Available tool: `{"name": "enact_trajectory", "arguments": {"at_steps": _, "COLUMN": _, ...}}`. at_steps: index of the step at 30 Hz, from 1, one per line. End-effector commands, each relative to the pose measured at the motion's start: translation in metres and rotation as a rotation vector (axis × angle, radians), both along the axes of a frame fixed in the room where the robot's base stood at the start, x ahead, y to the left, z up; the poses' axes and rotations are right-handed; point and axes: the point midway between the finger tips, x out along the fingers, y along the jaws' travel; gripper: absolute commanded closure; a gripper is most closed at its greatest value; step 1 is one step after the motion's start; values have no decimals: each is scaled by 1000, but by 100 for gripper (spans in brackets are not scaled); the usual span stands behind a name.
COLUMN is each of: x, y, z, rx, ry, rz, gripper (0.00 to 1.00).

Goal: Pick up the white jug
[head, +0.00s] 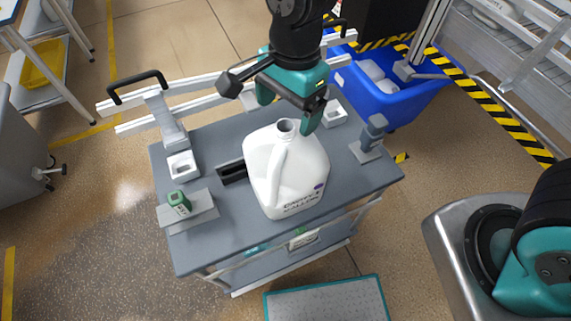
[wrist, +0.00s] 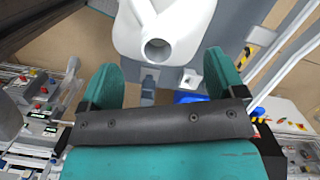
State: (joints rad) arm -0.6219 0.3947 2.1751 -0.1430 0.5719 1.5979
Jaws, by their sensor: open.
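The white jug (head: 285,172) stands upright on the grey cart top (head: 220,245). Its open neck is at the top and its handle faces the head camera. In the wrist view the jug (wrist: 190,18) is at the top, with its round neck opening beyond my fingers. My gripper (head: 286,112) is open and empty, just above and behind the jug's neck in the head view. In the wrist view its two teal fingers (wrist: 160,80) are spread apart, with the neck in line with the gap between them. I cannot tell whether a finger touches the jug.
A black slotted block (head: 233,172) sits left of the jug, and a green device (head: 179,203) on a grey plate is further left. A grey post fixture (head: 370,138) stands to the right. White rails run along the cart's back. A blue bin (head: 400,95) is behind right.

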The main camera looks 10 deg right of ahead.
Motion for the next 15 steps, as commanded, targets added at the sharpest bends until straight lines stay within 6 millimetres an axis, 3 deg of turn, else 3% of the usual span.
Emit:
{"name": "enact_trajectory", "arguments": {"at_steps": 9, "x": -6, "y": 5, "z": -41, "rx": -2, "ry": 4, "rz": 2, "gripper": 12}}
{"name": "enact_trajectory", "arguments": {"at_steps": 15, "x": -6, "y": 6, "z": -49, "rx": 0, "ry": 1, "rz": 1, "gripper": 12}}
